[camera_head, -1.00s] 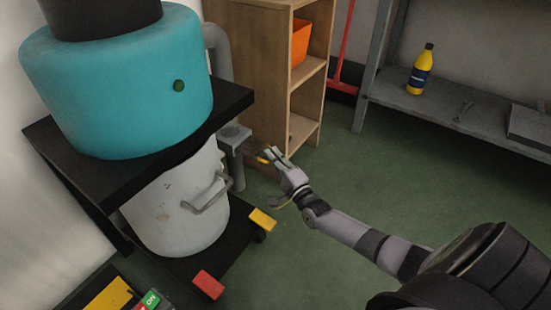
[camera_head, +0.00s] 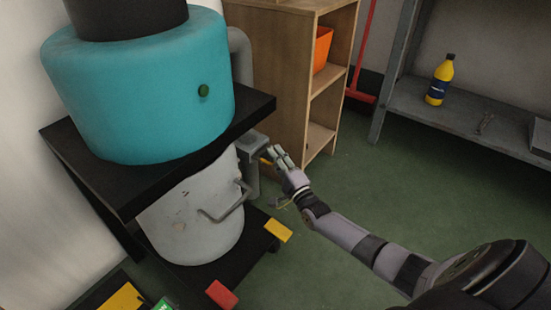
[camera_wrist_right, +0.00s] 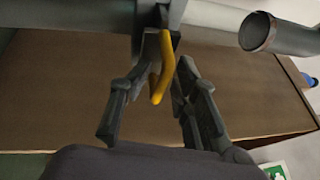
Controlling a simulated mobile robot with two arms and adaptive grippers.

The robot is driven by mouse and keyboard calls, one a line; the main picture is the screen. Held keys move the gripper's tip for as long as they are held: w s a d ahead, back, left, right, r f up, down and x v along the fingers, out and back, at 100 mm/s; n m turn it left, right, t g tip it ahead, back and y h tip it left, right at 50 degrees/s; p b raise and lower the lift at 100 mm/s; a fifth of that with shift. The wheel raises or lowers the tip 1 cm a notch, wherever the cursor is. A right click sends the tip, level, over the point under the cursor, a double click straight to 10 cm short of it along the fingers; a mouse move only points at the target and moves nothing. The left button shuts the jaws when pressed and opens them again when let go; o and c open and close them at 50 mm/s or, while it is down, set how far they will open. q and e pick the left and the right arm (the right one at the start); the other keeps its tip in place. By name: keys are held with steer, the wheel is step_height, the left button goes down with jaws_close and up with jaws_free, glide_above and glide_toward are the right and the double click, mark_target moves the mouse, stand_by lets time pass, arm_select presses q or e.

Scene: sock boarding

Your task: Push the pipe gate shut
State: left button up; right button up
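The pipe gate shows as a yellow handle (camera_wrist_right: 164,62) at a grey pipe fitting (camera_wrist_right: 150,18) in the right wrist view. In the head view the grey pipe fitting (camera_head: 253,143) stands right of the white drum, and a small bit of yellow (camera_head: 265,160) shows beside my fingers. My right gripper (camera_head: 276,156) is at the fitting. In the right wrist view its two fingers (camera_wrist_right: 160,70) are apart, one on each side of the yellow handle, with a gap visible. Whether a finger touches it, I cannot tell. My left gripper is not in view.
A teal vessel (camera_head: 140,90) sits on a black shelf (camera_head: 125,190) above a white drum (camera_head: 190,220) with a bent handle. A wooden shelf unit (camera_head: 275,90) stands behind the pipe. Green floor (camera_head: 350,185) is clear to the right, before a grey bench (camera_head: 460,125).

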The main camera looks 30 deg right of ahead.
steer(key=shift+s+f, duration=0.2)
steer(key=shift+s, duration=0.25)
steer(key=s+f, duration=0.1)
steer(key=s, duration=1)
steer(key=shift+f, duration=0.4)
